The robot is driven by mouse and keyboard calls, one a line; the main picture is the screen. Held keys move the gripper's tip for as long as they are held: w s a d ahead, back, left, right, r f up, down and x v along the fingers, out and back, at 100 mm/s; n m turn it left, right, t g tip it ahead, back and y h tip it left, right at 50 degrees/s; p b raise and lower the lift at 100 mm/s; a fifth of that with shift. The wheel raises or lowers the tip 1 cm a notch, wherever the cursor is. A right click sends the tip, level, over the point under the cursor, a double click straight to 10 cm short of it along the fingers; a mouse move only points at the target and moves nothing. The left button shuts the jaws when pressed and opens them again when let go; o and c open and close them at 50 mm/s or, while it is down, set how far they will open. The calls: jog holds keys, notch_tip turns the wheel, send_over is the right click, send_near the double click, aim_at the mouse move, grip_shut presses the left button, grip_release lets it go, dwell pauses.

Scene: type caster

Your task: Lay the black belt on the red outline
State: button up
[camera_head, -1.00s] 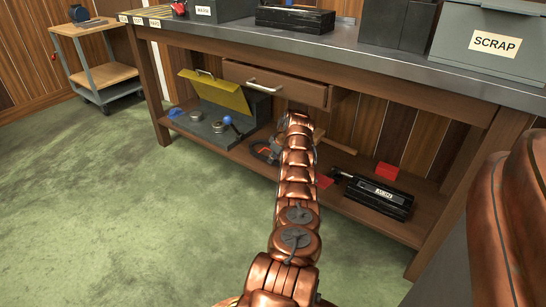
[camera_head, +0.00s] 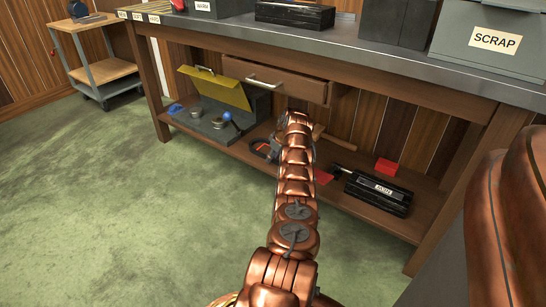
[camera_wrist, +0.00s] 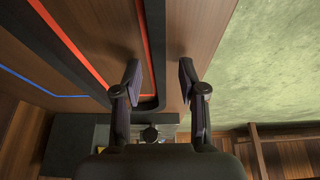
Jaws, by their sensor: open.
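The black belt (camera_wrist: 156,50) shows in the wrist view as a dark band with a rounded corner, lying on the brown shelf. The red outline (camera_wrist: 138,25) runs along the band's inner side; I cannot tell whether the two touch or overlap. My gripper (camera_wrist: 160,74) is open and empty, its dark fingers apart on either side of the band's right strand. I cannot tell its height above the shelf. In the head view, a small black and red-orange patch (camera_head: 262,150) shows just left of my arm, which hides the gripper.
A blue line (camera_wrist: 40,87) crosses the shelf in the wrist view. A grey box with a yellow lid (camera_head: 215,88) stands left on the lower shelf. A black toolbox (camera_head: 375,193) and a red block (camera_head: 386,166) are at right. The open drawer (camera_head: 275,80) hangs above.

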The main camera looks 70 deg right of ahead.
jog(key=shift+r, duration=0.1)
jog(key=shift+s+v, duration=0.2)
jog(key=shift+v, duration=2.3)
jog(key=shift+s+a, duration=0.15)
jog(key=shift+s, duration=0.35)
jog(key=shift+s+a, duration=0.15)
jog(key=shift+s, duration=0.3)
jog(key=shift+s+a, duration=0.4)
jog(key=shift+s, duration=1.15)
jog(key=shift+s+a, duration=0.4)
jog(key=shift+s, duration=1.2)
jog(key=shift+s+a, duration=0.45)
jog(key=shift+s, duration=1.1)
